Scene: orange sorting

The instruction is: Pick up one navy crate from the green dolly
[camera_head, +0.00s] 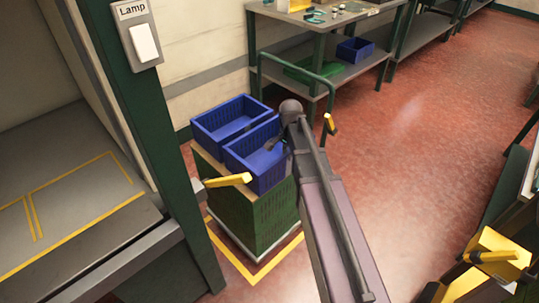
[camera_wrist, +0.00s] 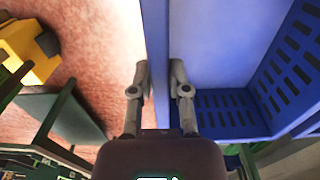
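Two navy crates sit side by side on top of the green dolly's load: a far-left crate (camera_head: 205,125) and a nearer right crate (camera_head: 262,172). Both look open-topped and empty. The green dolly's stack (camera_head: 268,222) has slotted green sides. My gripper (camera_head: 284,135) is at the right wall of the nearer crate. In the wrist view its fingers (camera_wrist: 160,75) stand on both sides of the blue wall (camera_wrist: 154,35), close against it, with the slotted crate inside to the right. I cannot tell whether the crate is lifted.
A green post with a lamp switch (camera_head: 145,43) stands close left, beside a grey bench (camera_head: 80,200) with yellow lines. A shelf table (camera_head: 335,75) behind holds a small blue bin (camera_head: 354,50). A yellow object (camera_head: 490,262) is at lower right. Red floor (camera_head: 430,130) to the right is clear.

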